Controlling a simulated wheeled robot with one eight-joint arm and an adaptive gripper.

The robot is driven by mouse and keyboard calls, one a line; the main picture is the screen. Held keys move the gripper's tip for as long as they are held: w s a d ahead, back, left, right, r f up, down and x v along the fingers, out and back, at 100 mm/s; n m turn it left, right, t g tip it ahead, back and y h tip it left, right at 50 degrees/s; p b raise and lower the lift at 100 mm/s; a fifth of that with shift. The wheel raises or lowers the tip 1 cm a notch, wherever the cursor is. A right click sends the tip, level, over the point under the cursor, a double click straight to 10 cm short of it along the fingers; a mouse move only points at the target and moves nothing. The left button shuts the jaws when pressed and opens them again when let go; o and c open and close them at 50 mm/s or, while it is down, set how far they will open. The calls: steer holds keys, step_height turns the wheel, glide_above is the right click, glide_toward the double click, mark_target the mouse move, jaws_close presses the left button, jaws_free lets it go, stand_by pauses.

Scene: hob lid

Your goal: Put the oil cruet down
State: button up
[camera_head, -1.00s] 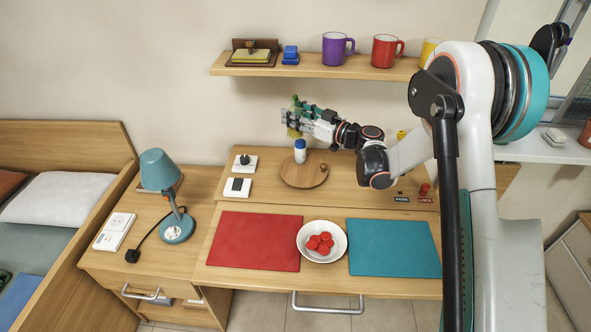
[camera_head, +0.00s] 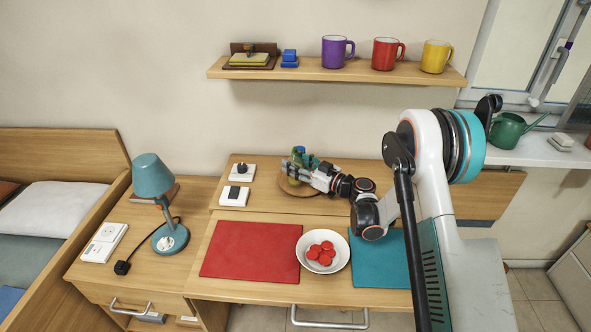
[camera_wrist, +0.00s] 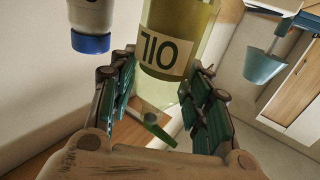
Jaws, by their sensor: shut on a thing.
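The oil cruet, a yellow-green bottle (camera_wrist: 185,18) with an "OIL" label, stands between my fingers in the wrist view, its label upside down in that picture. My gripper (camera_wrist: 160,78) is shut on it. In the head view my gripper (camera_head: 296,165) is low at the round wooden board (camera_head: 312,190) on the desk's raised back shelf. My fingers hide most of the cruet there, and I cannot tell whether its base touches the board.
A white shaker with a blue cap (camera_wrist: 91,40) is close beside the cruet in the wrist view. Switch plates (camera_head: 234,196) lie left of the board. A white bowl of red discs (camera_head: 323,262) sits in front, between red (camera_head: 250,250) and teal (camera_head: 378,265) mats. A mug shelf (camera_head: 340,75) hangs above.

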steer(key=shift+f, duration=0.55)
steer(key=shift+f, duration=0.1)
steer(key=o, duration=1.2)
steer(key=shift+f, duration=0.1)
